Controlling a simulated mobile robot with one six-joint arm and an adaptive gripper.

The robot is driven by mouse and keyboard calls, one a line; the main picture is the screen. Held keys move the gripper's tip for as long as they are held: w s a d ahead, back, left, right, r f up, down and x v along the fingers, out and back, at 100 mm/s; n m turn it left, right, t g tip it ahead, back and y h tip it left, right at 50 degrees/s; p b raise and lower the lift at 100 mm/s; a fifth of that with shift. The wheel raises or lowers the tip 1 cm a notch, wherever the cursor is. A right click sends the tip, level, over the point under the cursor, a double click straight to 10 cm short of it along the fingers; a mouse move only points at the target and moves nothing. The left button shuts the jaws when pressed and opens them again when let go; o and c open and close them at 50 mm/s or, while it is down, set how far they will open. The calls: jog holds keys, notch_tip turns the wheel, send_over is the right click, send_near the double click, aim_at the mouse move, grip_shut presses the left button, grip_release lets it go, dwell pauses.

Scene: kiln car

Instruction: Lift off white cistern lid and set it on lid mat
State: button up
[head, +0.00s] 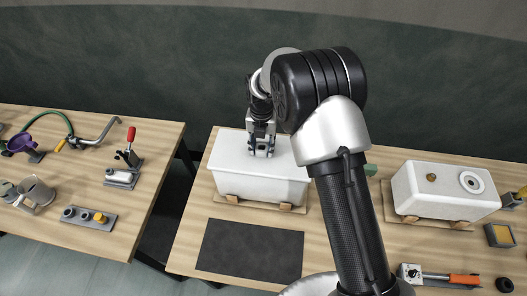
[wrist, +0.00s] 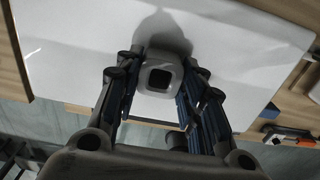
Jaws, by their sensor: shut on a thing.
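The white cistern lid (head: 231,151) lies on top of the white cistern (head: 243,187), which rests on wooden blocks on the middle table. In the wrist view the lid (wrist: 75,65) fills much of the picture, with a grey square knob (wrist: 161,77) with a dark hollow centre on it. My gripper (head: 261,150) reaches down onto the lid from above. Its fingers (wrist: 158,92) stand on both sides of the knob and are shut on it. The lid mat, a dark flat rectangle (head: 250,249), lies bare on the table in front of the cistern.
A second white cistern (head: 440,190) with its top fittings showing stands on the right. A tool with an orange grip (head: 464,280) lies at the front right. The left table holds a red-handled clamp (head: 131,134) and several fittings. A gap separates the tables.

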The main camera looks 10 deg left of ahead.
jog(key=shift+r, duration=0.55)
dwell(0.4)
jog(key=shift+r+p, duration=1.35)
jog(key=shift+r, duration=0.8)
